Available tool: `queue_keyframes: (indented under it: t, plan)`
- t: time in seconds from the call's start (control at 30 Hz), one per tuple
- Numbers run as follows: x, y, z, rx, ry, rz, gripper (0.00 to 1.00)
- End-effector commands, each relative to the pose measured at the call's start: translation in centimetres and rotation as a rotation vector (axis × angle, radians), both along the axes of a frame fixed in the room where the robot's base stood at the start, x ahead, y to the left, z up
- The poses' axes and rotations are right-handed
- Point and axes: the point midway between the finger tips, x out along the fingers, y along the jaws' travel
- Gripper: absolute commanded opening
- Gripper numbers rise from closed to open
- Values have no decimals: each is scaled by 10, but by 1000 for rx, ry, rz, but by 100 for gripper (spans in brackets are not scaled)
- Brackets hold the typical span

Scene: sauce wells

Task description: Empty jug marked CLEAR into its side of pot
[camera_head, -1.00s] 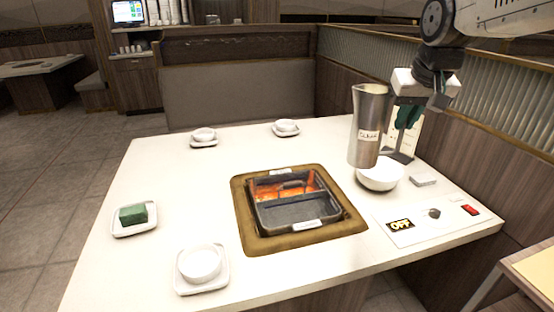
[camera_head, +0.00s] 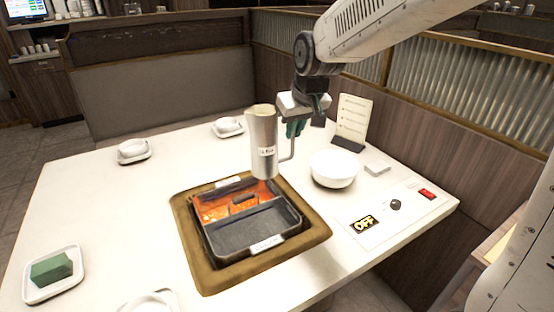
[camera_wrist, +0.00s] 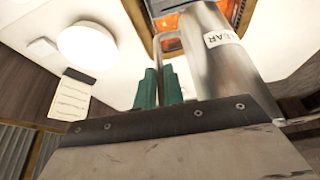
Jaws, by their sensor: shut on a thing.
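The tall metal jug (camera_head: 263,150) hangs nearly upright above the pot's far right edge. In the wrist view the jug (camera_wrist: 205,55) shows a label ending in "EAR". My gripper (camera_head: 293,128) is shut on its handle, at the jug's right. The green fingers (camera_wrist: 158,88) show beside the jug in the wrist view. The divided pot (camera_head: 298,217) sits in the table. Its far side holds red-orange broth (camera_head: 215,208), and its near side (camera_head: 250,232) looks dark grey. Each side has a small label on the rim, too small to read. No liquid is seen leaving the jug.
A white bowl (camera_head: 334,170) stands right of the jug, with a menu card (camera_head: 353,120) behind it. A control panel reading OFF (camera_head: 364,223) lies front right. A plate with a green block (camera_head: 52,268) and several small white dishes stand around the table (camera_head: 100,215).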

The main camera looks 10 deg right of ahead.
Motion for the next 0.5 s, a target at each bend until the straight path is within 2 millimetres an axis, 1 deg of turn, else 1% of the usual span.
queue_keyframes:
  t: [0.03,0.1,0.2,0.33,0.5]
  plan:
    - [2,9,-22,0,6,32,0]
    - [3,18,-46,-1,4,69,0]
    - [4,29,-72,-4,1,111,0]
    - [3,37,-91,-9,-4,142,0]
    - [3,39,-99,-39,-9,152,0]
